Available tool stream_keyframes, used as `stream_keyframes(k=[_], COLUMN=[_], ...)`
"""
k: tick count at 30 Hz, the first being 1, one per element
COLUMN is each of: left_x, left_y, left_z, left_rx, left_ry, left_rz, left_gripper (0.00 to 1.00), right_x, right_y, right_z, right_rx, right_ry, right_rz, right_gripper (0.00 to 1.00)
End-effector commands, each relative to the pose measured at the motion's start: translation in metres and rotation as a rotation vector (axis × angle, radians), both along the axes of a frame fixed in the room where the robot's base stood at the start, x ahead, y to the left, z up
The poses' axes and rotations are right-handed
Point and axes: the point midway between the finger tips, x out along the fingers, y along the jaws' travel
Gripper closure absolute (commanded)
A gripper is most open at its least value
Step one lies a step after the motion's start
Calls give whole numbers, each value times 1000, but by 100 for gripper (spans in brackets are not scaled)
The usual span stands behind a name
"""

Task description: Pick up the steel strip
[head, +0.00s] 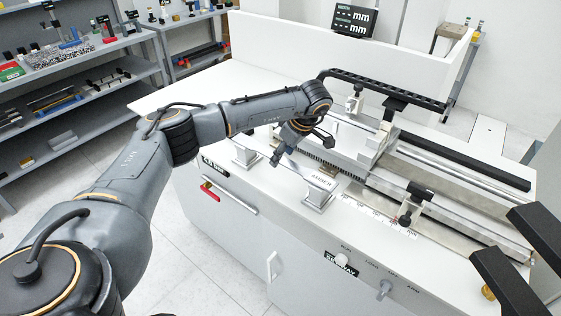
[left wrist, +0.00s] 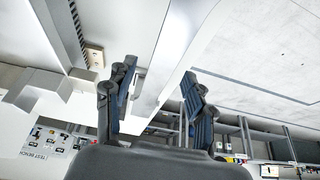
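The steel strip (head: 312,177) is a flat pale grey bar marked "AMBER". It lies across two raised metal supports at the front of the white machine top. In the left wrist view a long pale band (left wrist: 170,65), which looks like the strip, runs between my fingers. My left gripper (head: 281,156) is low over the strip's middle. Its blue-padded fingers (left wrist: 160,98) are apart, one on each side of the band; I see no clear contact. My right gripper (head: 490,232) shows only as two black fingers at the right edge, spread apart and empty.
Behind the strip are the test machine's rails and clamp carriage (head: 362,140), with a black cable chain (head: 385,85) above. A display (head: 354,21) reads mm. Knobs (head: 384,289) sit on the front panel. Shelves (head: 75,90) with tools stand at the left.

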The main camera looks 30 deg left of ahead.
Motion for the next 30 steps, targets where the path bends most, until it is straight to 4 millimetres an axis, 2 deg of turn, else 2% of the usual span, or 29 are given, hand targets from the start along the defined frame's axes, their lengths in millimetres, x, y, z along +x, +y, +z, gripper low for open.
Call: stream_keyframes(k=[1, 7, 8, 22, 26, 30], left_x=[0, 0, 0, 1, 1, 1], left_y=[0, -1, -1, 0, 0, 0], left_z=[0, 0, 0, 5, 17, 39], left_rx=[0, 0, 0, 0, 1, 0], left_ry=[0, 0, 0, -2, -3, -4], left_rz=[0, -1, -1, -1, 0, -1], left_gripper=[58, 98, 100, 100, 100, 100], right_x=[0, 0, 0, 5, 5, 5], right_y=[1, 1, 1, 2, 2, 2], right_z=[0, 0, 0, 3, 11, 26], right_rx=[1, 2, 2, 4, 4, 3], right_ry=[0, 0, -1, -6, -7, -8], right_rz=[0, 0, 0, -1, -1, -1], right_gripper=[60, 60, 60, 60, 60, 60])
